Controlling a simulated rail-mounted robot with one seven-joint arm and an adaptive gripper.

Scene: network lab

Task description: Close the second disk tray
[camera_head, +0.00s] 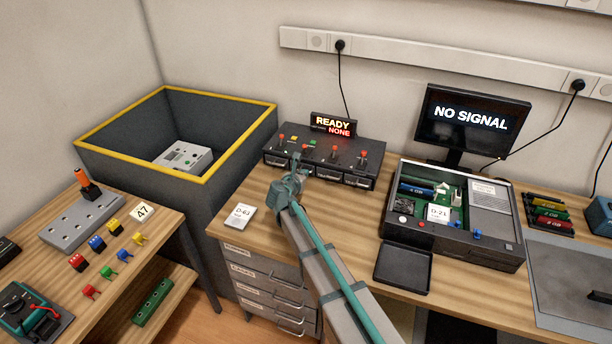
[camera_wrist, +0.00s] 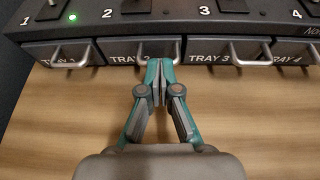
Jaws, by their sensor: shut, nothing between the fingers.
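The black disk unit (camera_head: 325,157) stands on the wooden desk against the wall. Its front has several trays in a row, labelled in the wrist view. Tray 2 (camera_wrist: 122,51) has a metal handle, and its front looks about level with tray 1 (camera_wrist: 68,54) and tray 3 (camera_wrist: 208,51). My gripper (camera_wrist: 159,64) is shut and empty, its fingertips at the right part of tray 2's front. I cannot tell whether they touch it. In the head view my gripper (camera_head: 294,172) is in front of the unit's left half and hides part of the trays.
A display (camera_head: 333,125) on the unit reads READY and NONE. A green light (camera_wrist: 72,17) is lit beside number 1. A card (camera_head: 240,216) lies left of my arm. An open computer case (camera_head: 455,245) and a monitor (camera_head: 472,120) stand to the right.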

